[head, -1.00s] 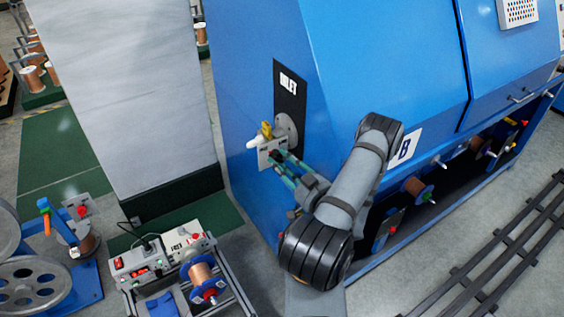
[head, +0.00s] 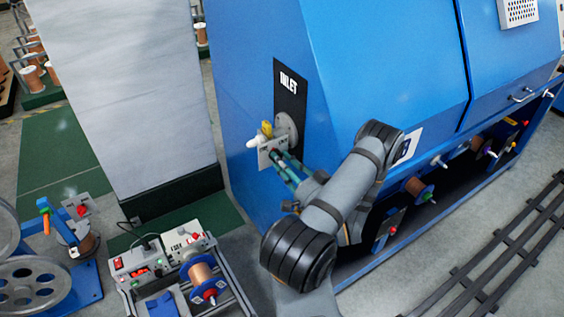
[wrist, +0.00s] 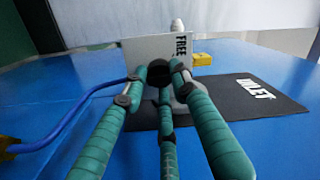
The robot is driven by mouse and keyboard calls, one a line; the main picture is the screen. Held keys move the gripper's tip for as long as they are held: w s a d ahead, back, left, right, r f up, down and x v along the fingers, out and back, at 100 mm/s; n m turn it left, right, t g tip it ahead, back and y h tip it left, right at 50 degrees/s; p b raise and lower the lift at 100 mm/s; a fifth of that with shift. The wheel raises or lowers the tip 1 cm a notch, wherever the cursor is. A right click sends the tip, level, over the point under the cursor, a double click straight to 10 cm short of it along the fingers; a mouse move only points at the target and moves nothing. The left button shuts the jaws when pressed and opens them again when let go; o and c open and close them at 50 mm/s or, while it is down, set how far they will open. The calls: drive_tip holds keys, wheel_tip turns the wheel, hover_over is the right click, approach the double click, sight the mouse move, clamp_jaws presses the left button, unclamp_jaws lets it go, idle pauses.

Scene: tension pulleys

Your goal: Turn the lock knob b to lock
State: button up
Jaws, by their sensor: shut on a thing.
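A dark round knob (wrist: 159,76) sits in front of a pale plate (wrist: 140,51) marked FREE in the wrist view. My gripper (wrist: 159,74) has its teal fingers around the dark knob, shut on it; the fingers hide part of it. In the head view the plate (head: 264,147) is on the blue machine's left side, below the INLET sign. My gripper (head: 276,155) reaches it from the lower right. The knob is too small and covered in the head view to read its turn.
A yellow part (head: 267,128), a white-tipped part (head: 253,143) and a grey round flange (head: 288,127) sit close to the plate. The black INLET panel (head: 290,87) is above. A blue cable (wrist: 75,110) shows in the wrist view. A control box (head: 160,258) stands below left.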

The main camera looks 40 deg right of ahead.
drive_tip(key=m, duration=0.4)
drive_tip(key=shift+r+m, duration=0.15)
drive_tip(key=shift+m, duration=0.25)
drive_tip(key=shift+m+h+p, duration=0.3)
drive_tip(key=shift+m+p, duration=0.1)
drive_tip(key=shift+m, duration=2.3)
drive_tip(key=shift+c, duration=0.2)
drive_tip(key=shift+d, duration=0.1)
drive_tip(key=o, duration=1)
drive_tip(key=shift+s, duration=0.1)
drive_tip(key=shift+o, duration=0.8)
drive_tip(key=shift+f, duration=0.2)
drive_tip(key=s+a, duration=0.2)
drive_tip(key=s, duration=0.9)
drive_tip(key=shift+s+f, duration=0.35)
drive_tip(key=shift+s, duration=0.05)
drive_tip(key=shift+w, duration=0.1)
